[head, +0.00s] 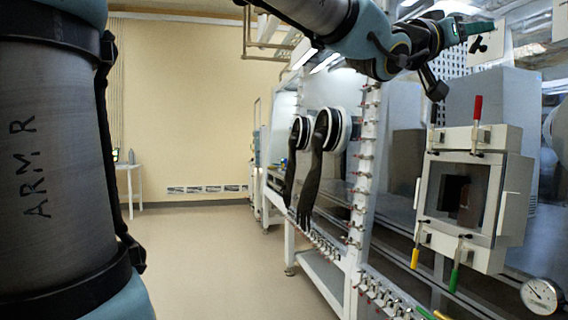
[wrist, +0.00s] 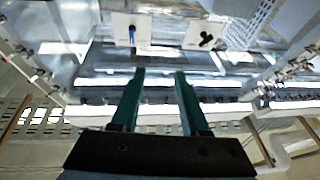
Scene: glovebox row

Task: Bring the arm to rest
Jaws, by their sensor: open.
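My gripper (head: 481,28) is raised at the upper right of the head view, in front of the glovebox row and above the box with the small window. Its two green fingers also show in the wrist view (wrist: 158,75), where they stand apart with nothing between them. My arm reaches across the top of the head view from the left, bent at the wrist. The gripper looks clear of the surfaces around it, though its distance from the panels behind is hard to tell.
A glovebox (head: 345,185) with black gloves (head: 312,175) hanging out stands at the centre. At the right is an antechamber box (head: 505,200) with a red-handled lever (head: 478,108) and a dial gauge (head: 541,296). The floor (head: 215,255) at left centre is clear; a small table (head: 130,168) stands far back.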

